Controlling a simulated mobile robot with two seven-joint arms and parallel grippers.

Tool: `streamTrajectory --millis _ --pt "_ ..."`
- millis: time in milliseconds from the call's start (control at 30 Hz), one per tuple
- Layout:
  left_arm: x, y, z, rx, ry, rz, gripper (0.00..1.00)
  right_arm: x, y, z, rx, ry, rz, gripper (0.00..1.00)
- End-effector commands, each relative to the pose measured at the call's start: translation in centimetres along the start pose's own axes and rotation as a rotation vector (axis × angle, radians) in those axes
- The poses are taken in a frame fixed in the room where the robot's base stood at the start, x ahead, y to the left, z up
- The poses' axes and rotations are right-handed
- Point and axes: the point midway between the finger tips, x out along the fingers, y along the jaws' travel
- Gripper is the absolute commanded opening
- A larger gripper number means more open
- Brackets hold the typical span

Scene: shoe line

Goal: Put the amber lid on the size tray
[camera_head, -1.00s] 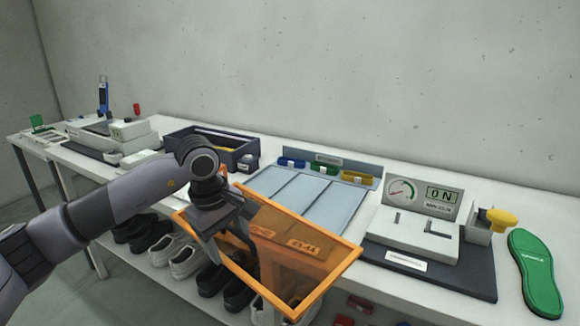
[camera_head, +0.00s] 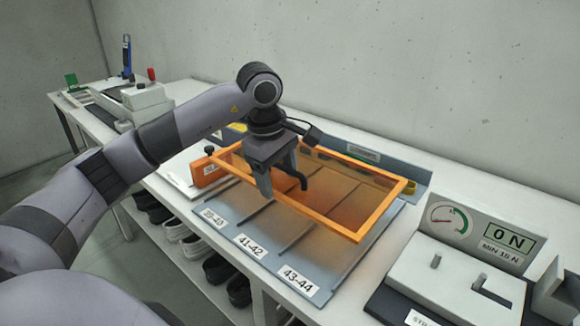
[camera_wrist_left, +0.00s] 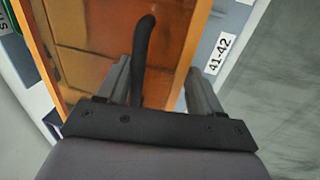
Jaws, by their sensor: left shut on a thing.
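The amber lid (camera_head: 312,214) is a see-through orange panel in an orange frame. In the head view it lies roughly level over the size tray (camera_head: 272,265), a blue-grey tray with labelled compartments. The tray's front strip with the labels shows uncovered; the lid hides part of the tray behind it. I cannot tell whether the lid touches the tray. My left gripper (camera_head: 280,182) is shut on the lid from above. In the left wrist view the lid's frame (camera_wrist_left: 42,50) shows left of the fingers, and a dark curved piece (camera_wrist_left: 145,50) stands between them. My right gripper is not in view.
A force gauge station (camera_head: 455,265) reading ON stands close to the tray's right. An orange block (camera_head: 207,173) with a black knob is at the tray's left. Shoes (camera_head: 217,270) sit on the shelf below. A wall rises behind the table.

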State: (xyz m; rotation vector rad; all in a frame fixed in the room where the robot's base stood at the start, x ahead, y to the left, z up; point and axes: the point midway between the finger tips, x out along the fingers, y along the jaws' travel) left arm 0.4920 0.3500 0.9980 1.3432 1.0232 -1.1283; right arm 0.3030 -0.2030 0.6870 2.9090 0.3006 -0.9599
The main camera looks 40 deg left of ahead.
Motion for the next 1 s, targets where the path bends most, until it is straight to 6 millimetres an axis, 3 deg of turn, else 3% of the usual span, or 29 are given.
streamTrajectory --millis 267,600,1000 --pt "1.0 -0.2 0.0 -0.002 0.000 0.003 0.00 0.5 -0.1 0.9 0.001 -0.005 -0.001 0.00" --pt "4.2 -0.8 0.0 -0.001 0.000 0.003 0.00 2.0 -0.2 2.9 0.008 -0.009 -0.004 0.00" --pt "7.8 -1.5 0.0 -0.001 0.000 0.004 0.00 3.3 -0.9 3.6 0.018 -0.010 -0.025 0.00"
